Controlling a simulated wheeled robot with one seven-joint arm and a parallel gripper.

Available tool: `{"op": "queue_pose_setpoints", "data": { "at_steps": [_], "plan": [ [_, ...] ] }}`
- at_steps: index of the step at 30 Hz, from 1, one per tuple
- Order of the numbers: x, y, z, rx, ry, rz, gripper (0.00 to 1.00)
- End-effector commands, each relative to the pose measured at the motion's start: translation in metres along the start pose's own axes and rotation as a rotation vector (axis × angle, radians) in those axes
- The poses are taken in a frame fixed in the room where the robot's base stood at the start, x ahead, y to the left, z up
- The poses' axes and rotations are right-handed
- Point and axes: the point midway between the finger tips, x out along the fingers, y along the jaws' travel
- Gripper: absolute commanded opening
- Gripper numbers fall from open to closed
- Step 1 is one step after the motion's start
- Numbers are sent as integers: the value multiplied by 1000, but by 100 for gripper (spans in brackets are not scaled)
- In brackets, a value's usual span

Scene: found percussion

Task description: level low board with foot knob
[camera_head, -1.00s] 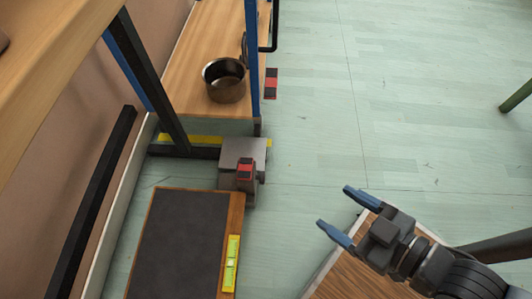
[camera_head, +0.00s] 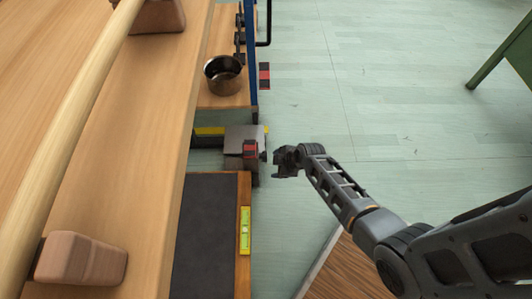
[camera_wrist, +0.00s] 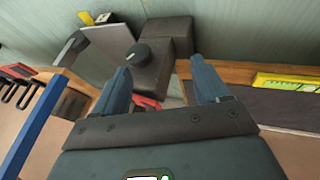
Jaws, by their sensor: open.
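The low board (camera_head: 206,235) has a dark top and a wooden rim; a table edge covers its left side. A yellow-green spirit level (camera_head: 245,230) lies along its right rim, and also shows in the wrist view (camera_wrist: 288,82). A grey foot block (camera_head: 243,138) stands at the board's far end. Its dark round knob (camera_wrist: 137,53) shows in the wrist view, beyond my fingers and toward the left one. My gripper (camera_head: 277,168) is just right of the block. In the wrist view my gripper (camera_wrist: 164,82) is open, nothing between its fingers. Contact with the knob is not visible.
A wooden table (camera_head: 140,140) with a pale rod fills the left. A metal pot (camera_head: 223,75) stands on a low shelf beyond the foot. A blue post (camera_head: 251,50) rises beside it. The pale green floor (camera_head: 390,110) to the right is mostly open.

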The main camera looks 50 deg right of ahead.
Motion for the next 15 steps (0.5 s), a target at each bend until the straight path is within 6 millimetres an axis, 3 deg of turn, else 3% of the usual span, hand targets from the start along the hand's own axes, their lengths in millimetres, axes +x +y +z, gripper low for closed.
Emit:
{"op": "queue_pose_setpoints", "data": {
  "at_steps": [1, 6, 11, 15],
  "plan": [
    [2, 17, -4, -13, 1, -18, 74],
    [10, 40, -9, -62, 10, -71, 74],
    [21, 44, -9, -76, 14, -86, 74],
    [42, 42, -9, -76, 14, -86, 74]
  ]
}}
